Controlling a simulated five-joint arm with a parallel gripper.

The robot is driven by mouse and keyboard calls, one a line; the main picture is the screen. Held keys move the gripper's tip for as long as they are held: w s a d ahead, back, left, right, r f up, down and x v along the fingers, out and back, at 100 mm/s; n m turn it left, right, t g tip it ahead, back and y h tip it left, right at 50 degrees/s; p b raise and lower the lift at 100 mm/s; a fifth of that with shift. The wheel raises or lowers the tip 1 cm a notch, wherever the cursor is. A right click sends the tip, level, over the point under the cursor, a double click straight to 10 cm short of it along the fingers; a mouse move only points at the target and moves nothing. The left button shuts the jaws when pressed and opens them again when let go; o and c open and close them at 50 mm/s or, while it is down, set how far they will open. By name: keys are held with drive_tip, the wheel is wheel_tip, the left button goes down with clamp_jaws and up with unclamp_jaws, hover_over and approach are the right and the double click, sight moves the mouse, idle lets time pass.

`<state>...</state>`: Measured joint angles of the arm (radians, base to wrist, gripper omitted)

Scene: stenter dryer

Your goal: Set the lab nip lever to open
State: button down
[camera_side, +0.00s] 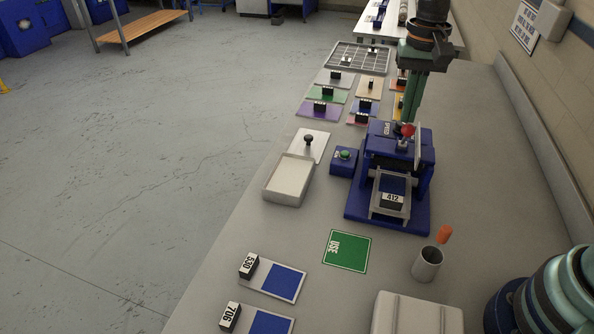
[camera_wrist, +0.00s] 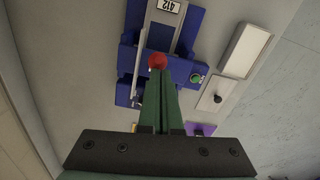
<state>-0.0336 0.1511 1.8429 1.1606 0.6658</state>
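The lab nip (camera_side: 385,180) is a blue machine on the bench, with a tray in front holding a blue swatch and a block marked 412. Its lever has a red ball knob (camera_side: 408,130) on a metal stem near the machine's top, beside a plate marked SPEED. The red knob (camera_wrist: 157,61) also shows in the wrist view, right at my fingertips. My gripper (camera_side: 411,117) points down, its green fingers close together just above and behind the knob. In the wrist view the fingers (camera_wrist: 158,75) look shut with nothing between them; whether they touch the knob is unclear.
A blue box with a green button (camera_side: 345,156) stands left of the nip, beside a pale tray (camera_side: 290,180) and a plate with a black knob (camera_side: 308,141). Coloured sample cards lie behind. A metal cup (camera_side: 427,264) and green USE card (camera_side: 348,251) are in front.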

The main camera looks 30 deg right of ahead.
drive_tip(key=shift+w+d+f, duration=0.25)
drive_tip(key=shift+d+f, duration=0.2)
drive_tip(key=shift+f, duration=0.05)
drive_tip(key=shift+w+d+r, duration=0.25)
drive_tip(key=shift+w+r, duration=0.1)
drive_tip(key=shift+w, duration=0.1)
wheel_tip(320, 180, up, 11)
drive_tip(key=s+a, duration=0.1)
drive_tip(key=a, duration=0.1)
drive_tip(key=s+d+f+n+t, duration=0.2)
drive_tip(key=s+f+n+t, duration=0.3)
drive_tip(key=s, duration=0.5)
drive_tip(key=shift+s+f+n+t, duration=0.2)
drive_tip(key=shift+f+n+t, duration=0.2)
drive_tip(key=shift+n, duration=0.7)
drive_tip(key=shift+r, duration=0.1)
